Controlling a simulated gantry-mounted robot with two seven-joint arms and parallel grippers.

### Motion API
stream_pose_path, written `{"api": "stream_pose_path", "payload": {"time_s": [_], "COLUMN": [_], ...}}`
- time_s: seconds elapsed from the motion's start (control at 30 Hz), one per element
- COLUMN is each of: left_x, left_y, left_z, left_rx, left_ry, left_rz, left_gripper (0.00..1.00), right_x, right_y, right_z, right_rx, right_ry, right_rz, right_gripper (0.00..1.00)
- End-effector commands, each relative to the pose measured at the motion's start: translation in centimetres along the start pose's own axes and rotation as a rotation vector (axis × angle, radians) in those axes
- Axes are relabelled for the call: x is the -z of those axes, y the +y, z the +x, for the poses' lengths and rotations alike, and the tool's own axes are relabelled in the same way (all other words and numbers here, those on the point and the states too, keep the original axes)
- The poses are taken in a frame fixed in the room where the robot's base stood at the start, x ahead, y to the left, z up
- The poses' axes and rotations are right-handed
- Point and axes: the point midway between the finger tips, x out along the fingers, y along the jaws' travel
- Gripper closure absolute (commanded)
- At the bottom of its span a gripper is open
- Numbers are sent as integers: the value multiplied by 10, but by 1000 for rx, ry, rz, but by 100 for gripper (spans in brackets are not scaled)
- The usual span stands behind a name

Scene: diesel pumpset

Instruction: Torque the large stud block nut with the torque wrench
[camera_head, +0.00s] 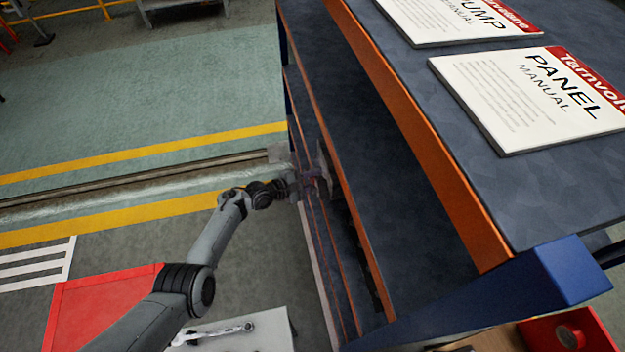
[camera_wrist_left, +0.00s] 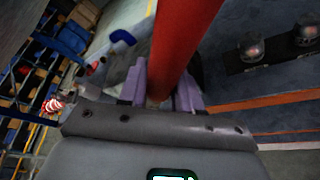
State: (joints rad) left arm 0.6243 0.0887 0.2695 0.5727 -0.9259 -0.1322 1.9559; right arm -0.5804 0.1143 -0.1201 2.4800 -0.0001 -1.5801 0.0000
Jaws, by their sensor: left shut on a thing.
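In the left wrist view, my left gripper (camera_wrist_left: 160,92) has its pale purple fingers shut on a thick red bar (camera_wrist_left: 185,40), which runs up out of the picture. The bar may be the torque wrench's handle; its far end is out of view. In the head view my left gripper (camera_head: 312,183) is at the open side of the blue and orange shelf unit, blurred, and what it holds is unclear. Two domed metal pieces (camera_wrist_left: 252,46) sit on a dark base at the upper right of the wrist view; I cannot tell whether they are the stud block nuts. My right gripper is out of view.
The shelf unit's top (camera_head: 470,120) carries a panel manual (camera_head: 535,95) and a pump manual (camera_head: 455,18). A silver spanner (camera_head: 222,332) lies on a pale surface at the bottom. A red box (camera_head: 590,325) is at the lower right. Open floor (camera_head: 120,90) lies to the left.

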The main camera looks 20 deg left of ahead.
Motion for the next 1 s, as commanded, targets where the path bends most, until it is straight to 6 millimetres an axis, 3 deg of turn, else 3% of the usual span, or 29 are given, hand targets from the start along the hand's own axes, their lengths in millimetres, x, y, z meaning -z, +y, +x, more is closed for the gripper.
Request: {"api": "stream_pose_path", "payload": {"time_s": [0.67,1.0], "left_x": [-4,-4], "left_y": [2,-8], "left_z": [8,8], "left_rx": [-4,-28], "left_ry": [-3,-3], "left_rz": [3,60], "left_gripper": [100,100], "right_x": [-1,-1], "right_y": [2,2], "right_z": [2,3], "right_rx": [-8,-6], "right_ry": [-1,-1], "right_rz": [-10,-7], "right_gripper": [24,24]}}
